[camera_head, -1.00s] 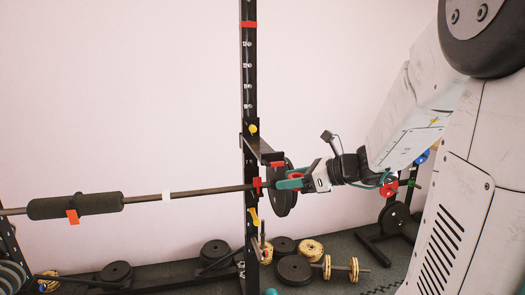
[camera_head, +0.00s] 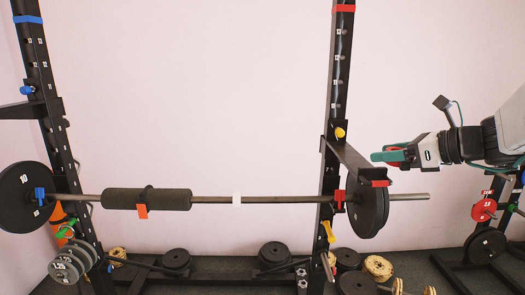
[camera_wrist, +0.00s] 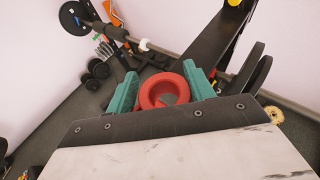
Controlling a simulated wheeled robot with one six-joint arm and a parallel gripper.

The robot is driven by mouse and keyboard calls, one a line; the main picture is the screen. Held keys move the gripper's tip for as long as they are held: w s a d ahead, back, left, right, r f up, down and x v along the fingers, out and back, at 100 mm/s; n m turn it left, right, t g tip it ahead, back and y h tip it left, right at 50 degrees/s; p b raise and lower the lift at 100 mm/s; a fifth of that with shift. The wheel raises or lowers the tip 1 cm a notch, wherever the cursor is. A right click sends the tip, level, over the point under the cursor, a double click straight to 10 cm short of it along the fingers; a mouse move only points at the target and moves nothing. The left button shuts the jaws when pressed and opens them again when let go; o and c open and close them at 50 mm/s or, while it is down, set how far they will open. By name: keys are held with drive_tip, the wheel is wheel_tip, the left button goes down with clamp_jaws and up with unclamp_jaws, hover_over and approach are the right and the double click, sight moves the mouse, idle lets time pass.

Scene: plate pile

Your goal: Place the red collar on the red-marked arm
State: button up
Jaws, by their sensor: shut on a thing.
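The red collar (camera_wrist: 151,94) is a thick ring between the teal fingers of my gripper (camera_wrist: 165,92) in the wrist view. My gripper (camera_head: 376,157) is shut on it in the head view, where the fingers mostly hide the collar (camera_head: 396,156). The red-marked arm (camera_head: 350,158) is a black bar projecting from the right upright, with a red band (camera_head: 376,183) at its end. My gripper appears just above and right of that end in the picture; the depth gap is unclear.
The barbell (camera_head: 270,199) crosses the rack below the arm, with black plates (camera_head: 368,208) beside the right upright (camera_head: 338,80). A red clip (camera_head: 340,198) is on the bar at this upright. Weights lie on the floor; a small stand (camera_head: 486,245) is at right.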

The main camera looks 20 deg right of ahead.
hover_over(349, 159)
drive_tip(key=shift+d+f, duration=0.15)
drive_tip(key=shift+f, duration=0.6)
drive_tip(key=shift+w+f, duration=0.1)
drive_tip(key=shift+f, duration=1.65)
drive_tip(key=shift+f, duration=0.1)
